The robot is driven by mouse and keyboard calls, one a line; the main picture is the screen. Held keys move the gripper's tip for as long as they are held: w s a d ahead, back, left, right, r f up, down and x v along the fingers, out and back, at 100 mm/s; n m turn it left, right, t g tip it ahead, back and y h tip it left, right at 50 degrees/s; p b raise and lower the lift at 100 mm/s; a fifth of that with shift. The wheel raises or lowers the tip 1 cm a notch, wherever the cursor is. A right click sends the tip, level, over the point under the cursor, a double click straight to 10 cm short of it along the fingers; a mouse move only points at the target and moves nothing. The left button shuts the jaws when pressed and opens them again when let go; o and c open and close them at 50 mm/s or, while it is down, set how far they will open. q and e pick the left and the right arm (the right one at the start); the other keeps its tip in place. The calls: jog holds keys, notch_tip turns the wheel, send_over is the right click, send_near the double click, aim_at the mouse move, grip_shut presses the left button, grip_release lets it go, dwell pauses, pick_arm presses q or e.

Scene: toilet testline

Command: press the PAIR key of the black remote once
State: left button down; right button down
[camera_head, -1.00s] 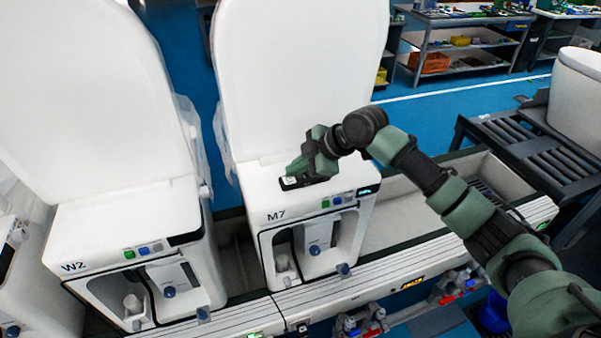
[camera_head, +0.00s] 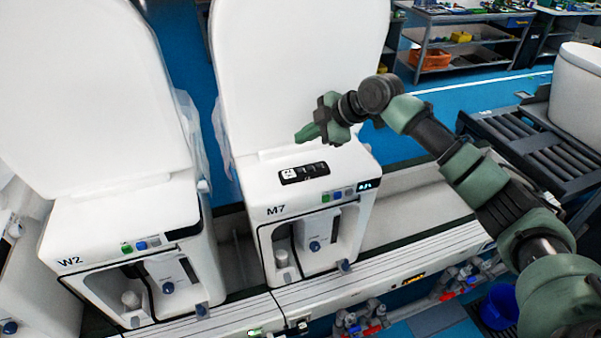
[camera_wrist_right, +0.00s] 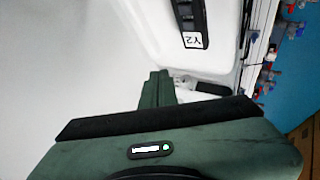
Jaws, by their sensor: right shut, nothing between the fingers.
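The black remote (camera_head: 304,173) lies flat on the white top of the M7 unit, a white label at its left end and small dark keys along it. It also shows at the top of the right wrist view (camera_wrist_right: 189,20), where its label reads Y2. The key markings are too small to read. My right gripper (camera_head: 301,137) is shut and empty, its green fingertips pointing left. It hangs above and behind the remote, apart from it. My left gripper is not in view.
The M7 unit (camera_head: 262,222) has a raised white lid (camera_head: 300,70) close behind my right gripper. The W2 unit (camera_head: 85,245) stands to the left with its own raised lid. A roller conveyor (camera_head: 540,150) is at the right.

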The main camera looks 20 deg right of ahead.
jog(key=b, duration=0.4)
send_over(304, 171)
notch_tip(304, 171, down, 6)
jog(key=shift+w+r, duration=0.1)
jog(key=shift+r, duration=0.15)
jog(key=shift+f, duration=0.8)
dwell(0.8)
jog(key=shift+f+b, duration=0.3)
jog(key=shift+f, duration=0.1)
jog(key=shift+f, duration=0.5)
dwell(0.7)
jog(key=shift+r, duration=0.15)
jog(key=shift+r+p, duration=0.6)
jog(key=shift+r, duration=0.15)
